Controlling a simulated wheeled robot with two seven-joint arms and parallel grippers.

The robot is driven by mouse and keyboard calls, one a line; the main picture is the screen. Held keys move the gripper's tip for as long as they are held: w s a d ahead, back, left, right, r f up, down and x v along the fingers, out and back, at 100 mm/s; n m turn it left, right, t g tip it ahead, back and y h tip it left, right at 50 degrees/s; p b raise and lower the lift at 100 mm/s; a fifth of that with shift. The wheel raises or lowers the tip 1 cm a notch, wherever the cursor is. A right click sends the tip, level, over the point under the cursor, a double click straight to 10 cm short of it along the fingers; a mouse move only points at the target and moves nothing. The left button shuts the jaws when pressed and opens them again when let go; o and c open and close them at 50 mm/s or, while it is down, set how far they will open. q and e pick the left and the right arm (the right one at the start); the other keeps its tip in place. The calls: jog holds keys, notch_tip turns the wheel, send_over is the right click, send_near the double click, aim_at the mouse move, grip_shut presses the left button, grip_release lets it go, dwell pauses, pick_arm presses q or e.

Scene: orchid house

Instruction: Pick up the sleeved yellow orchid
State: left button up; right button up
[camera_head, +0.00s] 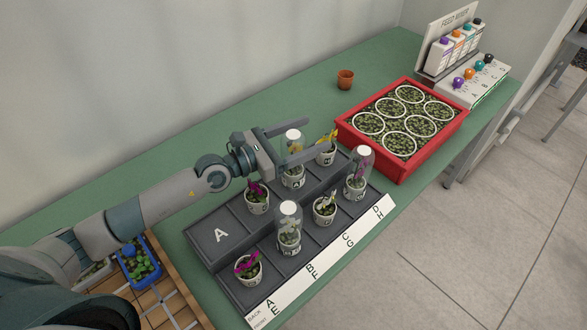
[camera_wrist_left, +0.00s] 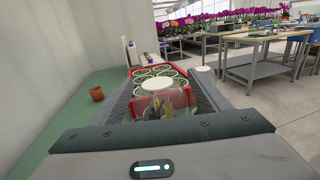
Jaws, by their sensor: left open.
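The sleeved yellow orchid (camera_head: 294,160) stands upright in a white pot in the back row of a dark tray. Its clear sleeve has a white round top, and yellow shows inside. My left gripper (camera_head: 317,133) is open, with its fingers on either side of the upper sleeve; contact cannot be told. In the left wrist view the sleeve's white top (camera_wrist_left: 157,83) shows between the spread fingers (camera_wrist_left: 159,100). The palm hides the lower pot there. My right gripper is not in view.
An unsleeved yellow orchid (camera_head: 327,155) stands just beyond. Other sleeved pots (camera_head: 288,238) (camera_head: 357,178) and bare magenta orchids (camera_head: 248,268) share the tray (camera_head: 222,235). A red crate (camera_head: 395,165) lies to the right; a terracotta pot (camera_head: 345,80) stands behind on the green bench.

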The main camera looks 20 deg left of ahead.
pick_arm(q)
jog(key=shift+c, duration=0.7)
jog(key=c, duration=1.5)
jog(key=shift+o, duration=0.2)
jog(key=shift+r, duration=0.1)
jog(key=s+d+r, duration=0.3)
jog(key=d+r, duration=0.7)
jog(key=d, duration=0.1)
jog(key=shift+s+r, duration=0.25)
jog(key=shift+r, duration=0.15)
jog(key=shift+d, duration=0.1)
